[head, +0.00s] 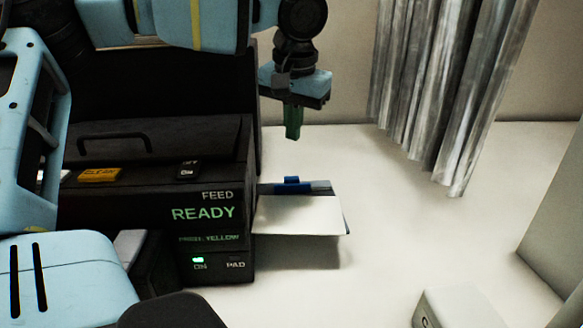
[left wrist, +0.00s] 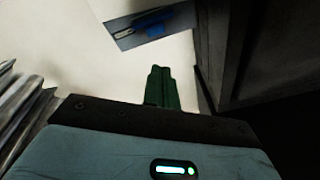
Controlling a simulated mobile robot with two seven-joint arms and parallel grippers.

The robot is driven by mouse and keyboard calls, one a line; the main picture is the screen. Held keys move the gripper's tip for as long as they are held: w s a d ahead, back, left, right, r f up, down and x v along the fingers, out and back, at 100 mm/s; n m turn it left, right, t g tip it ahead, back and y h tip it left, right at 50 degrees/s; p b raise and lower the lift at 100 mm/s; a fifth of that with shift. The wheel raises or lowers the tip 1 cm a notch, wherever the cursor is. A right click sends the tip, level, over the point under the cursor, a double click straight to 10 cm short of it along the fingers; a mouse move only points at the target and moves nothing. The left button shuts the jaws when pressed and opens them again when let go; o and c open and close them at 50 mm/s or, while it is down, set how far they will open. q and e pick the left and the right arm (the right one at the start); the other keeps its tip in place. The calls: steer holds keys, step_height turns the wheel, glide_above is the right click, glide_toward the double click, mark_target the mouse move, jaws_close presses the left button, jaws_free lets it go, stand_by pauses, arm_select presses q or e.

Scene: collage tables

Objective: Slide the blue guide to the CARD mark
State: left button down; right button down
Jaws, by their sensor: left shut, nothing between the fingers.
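The blue guide (head: 292,184) sits at the back edge of a feed tray (head: 320,186) that sticks out from the right side of a black machine. It also shows in the left wrist view (left wrist: 155,30) at the top, beside a pale slot in the tray. White paper (head: 298,215) lies on the tray in front of the guide. The CARD mark cannot be made out. My left gripper (head: 292,136), with green fingers, is shut and empty. It is above and behind the guide, apart from it; its fingers also show in the left wrist view (left wrist: 162,72). My right gripper is not in view.
The black machine (head: 150,205) reads FEED READY and has a handle, a yellow button (head: 99,175) and a green light. Grey curtain-like strips (head: 440,90) hang at the back right. A white box (head: 455,308) stands front right. The white table right of the tray is clear.

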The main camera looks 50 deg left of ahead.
mark_target(292, 184)
arm_select(q)
steer(key=shift+w+a+r+n+t+y, duration=0.1)
steer(key=shift+a+n+t+y, duration=0.1)
steer(key=shift+n, duration=0.85)
steer(key=shift+a+r+n+t+y, duration=0.1)
steer(key=shift+a+r+n+y, duration=0.1)
steer(key=shift+n, duration=0.9)
steer(key=shift+w+a+r+n+t+y, duration=0.1)
steer(key=shift+a+n, duration=0.1)
steer(key=shift+n, duration=0.85)
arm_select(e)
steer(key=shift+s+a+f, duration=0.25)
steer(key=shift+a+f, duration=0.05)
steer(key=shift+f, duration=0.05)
arm_select(q)
steer(key=shift+f, duration=0.15)
steer(key=f, duration=0.9)
steer(key=shift+w+a, duration=0.1)
steer(key=shift+a, duration=0.1)
steer(key=shift+s+d, duration=0.4)
steer(key=shift+d, duration=0.1)
steer(key=shift+f, duration=0.1)
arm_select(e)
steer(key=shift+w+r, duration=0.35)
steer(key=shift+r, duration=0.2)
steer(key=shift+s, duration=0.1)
